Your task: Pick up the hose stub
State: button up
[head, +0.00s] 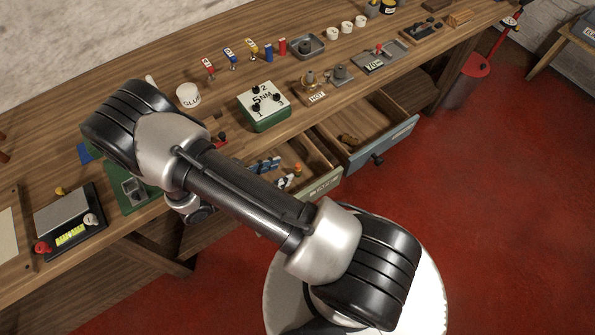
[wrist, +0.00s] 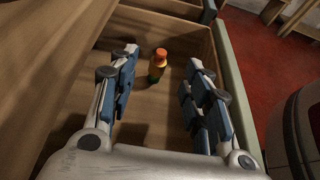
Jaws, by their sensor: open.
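My gripper (wrist: 162,60) is open, its two blue-padded fingers reaching down into an open wooden drawer (wrist: 88,95). A small upright piece with an orange top and a darker green lower part (wrist: 157,66) stands on the drawer floor. In the wrist view it shows between the fingertips, with a gap on each side. It also shows in the head view (head: 298,169), beside my gripper (head: 274,172). I cannot tell for sure whether it is the hose stub. A brown curved piece (head: 348,139) lies in the second open drawer to the right.
The drawer walls and green-grey front (wrist: 231,75) stand close around my fingers. The workbench (head: 165,95) above holds a green 5NM box (head: 264,108), a glue pot (head: 189,95), a HOT stand (head: 315,92) and a scale (head: 68,225). Red floor (head: 490,200) lies open to the right.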

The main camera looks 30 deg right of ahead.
aim_at(296, 166)
jog(key=b+x, duration=0.2)
jog(key=x, duration=0.5)
jog(key=shift+d, duration=0.45)
jog(key=shift+c, duration=0.6)
grip_shut()
